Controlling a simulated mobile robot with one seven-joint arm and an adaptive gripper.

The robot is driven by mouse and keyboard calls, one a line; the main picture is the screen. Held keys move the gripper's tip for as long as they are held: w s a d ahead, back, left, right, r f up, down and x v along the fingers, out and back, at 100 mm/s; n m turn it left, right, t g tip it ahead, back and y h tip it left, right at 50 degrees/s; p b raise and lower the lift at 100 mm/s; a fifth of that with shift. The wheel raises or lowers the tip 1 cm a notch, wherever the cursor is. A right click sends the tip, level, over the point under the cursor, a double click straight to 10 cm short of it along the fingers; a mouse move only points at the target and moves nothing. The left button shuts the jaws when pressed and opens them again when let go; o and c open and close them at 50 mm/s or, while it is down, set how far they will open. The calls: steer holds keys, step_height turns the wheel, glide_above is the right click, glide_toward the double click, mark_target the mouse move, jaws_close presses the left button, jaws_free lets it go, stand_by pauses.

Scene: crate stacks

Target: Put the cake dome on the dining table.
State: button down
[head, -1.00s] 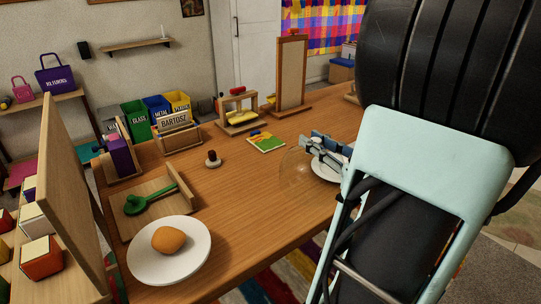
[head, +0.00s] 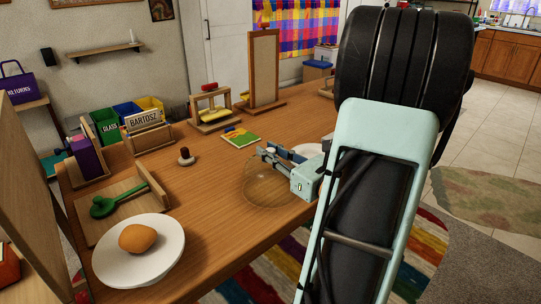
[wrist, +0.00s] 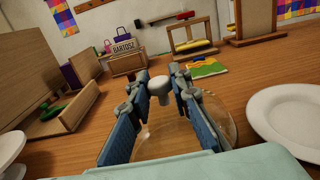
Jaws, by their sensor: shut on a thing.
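The cake dome is a clear glass dome (head: 262,190) over the near part of the wooden dining table (head: 218,218). Its pale round knob (wrist: 158,88) shows in the wrist view, between the blue-padded fingers. My gripper (head: 270,155) is shut on the cake dome by this knob. The glass also shows beneath the fingers in the wrist view (wrist: 217,119). The dome looks upright and low over the bare wood; I cannot tell whether its rim touches the table. My arm hides part of the table on the right.
A white plate (wrist: 292,115) is right of the dome. Another plate (head: 125,278) with a brown bun (head: 137,238) is front left. A tray (head: 95,226) with a green spoon, a small knobbed piece (head: 186,158) and a bright booklet (head: 241,137) lie beyond. Wood around the dome is clear.

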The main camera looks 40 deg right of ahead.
steer(key=c, duration=2.2)
jaws_free()
steer(key=shift+f, duration=0.15)
steer(key=shift+c, duration=0.2)
steer(key=o, duration=0.5)
steer(key=shift+r, duration=0.25)
steer(key=s, duration=0.4)
steer(key=s+p, duration=0.1)
steer(key=s, duration=0.3)
steer(key=s+d+p, duration=0.1)
steer(key=s, duration=0.3)
steer(key=shift+a, duration=0.1)
